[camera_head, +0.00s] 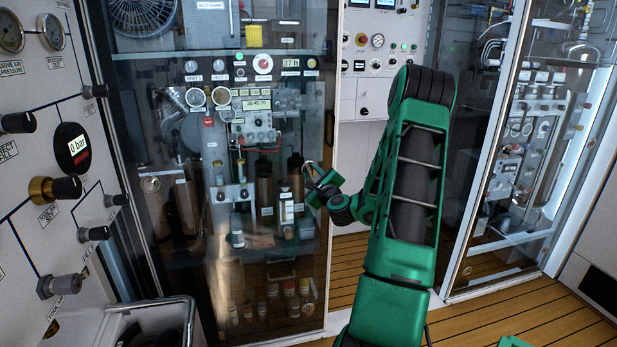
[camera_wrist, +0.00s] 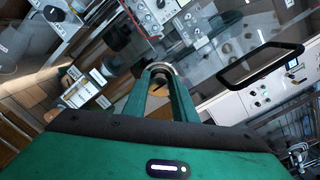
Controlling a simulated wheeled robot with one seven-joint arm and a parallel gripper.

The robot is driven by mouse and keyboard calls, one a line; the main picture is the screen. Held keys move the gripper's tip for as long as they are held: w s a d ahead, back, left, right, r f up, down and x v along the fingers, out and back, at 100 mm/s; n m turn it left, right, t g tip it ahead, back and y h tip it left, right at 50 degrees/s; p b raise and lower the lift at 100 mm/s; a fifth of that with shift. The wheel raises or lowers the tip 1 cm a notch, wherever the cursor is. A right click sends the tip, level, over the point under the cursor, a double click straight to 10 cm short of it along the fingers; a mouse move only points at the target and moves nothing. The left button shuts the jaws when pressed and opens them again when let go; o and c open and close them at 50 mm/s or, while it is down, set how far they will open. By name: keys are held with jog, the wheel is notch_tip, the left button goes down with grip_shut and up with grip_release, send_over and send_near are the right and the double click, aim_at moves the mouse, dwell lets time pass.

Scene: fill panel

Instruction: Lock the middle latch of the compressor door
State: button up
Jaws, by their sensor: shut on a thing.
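The compressor door (camera_head: 285,225) is the tall clear panel in the middle of the head view, with bottles and gauges behind it. A small round metal latch (camera_head: 310,167) sits near its right edge at mid height. My gripper (camera_head: 320,182) reaches it from the right. In the wrist view, the rounded metal end of the latch (camera_wrist: 160,68) shows at the tips of my gripper (camera_wrist: 164,82), whose green fingers are shut on it. The fingers hide part of the latch, so I cannot tell its exact turn.
A control panel with knobs and a 0 bar gauge (camera_head: 73,148) fills the left side. A second glass cabinet (camera_head: 500,165) stands at the right. A metal-railed bin (camera_head: 155,325) is at lower left. The wooden floor (camera_head: 490,325) is mostly clear. A black handle frame (camera_wrist: 262,66) shows in the wrist view.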

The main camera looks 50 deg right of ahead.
jog(key=shift+f+n, duration=0.15)
jog(key=shift+n, duration=0.15)
jog(key=n, duration=0.8)
jog(key=shift+f+n+g, duration=0.1)
jog(key=shift+n+g, duration=0.2)
jog(key=n, duration=0.4)
jog(key=shift+h, duration=0.3)
jog(key=shift+w+n, duration=0.15)
jog(key=shift+n, duration=1.75)
jog(key=shift+r, duration=0.25)
jog(key=o, duration=1)
jog(key=shift+o, duration=0.2)
jog(key=shift+f, duration=0.1)
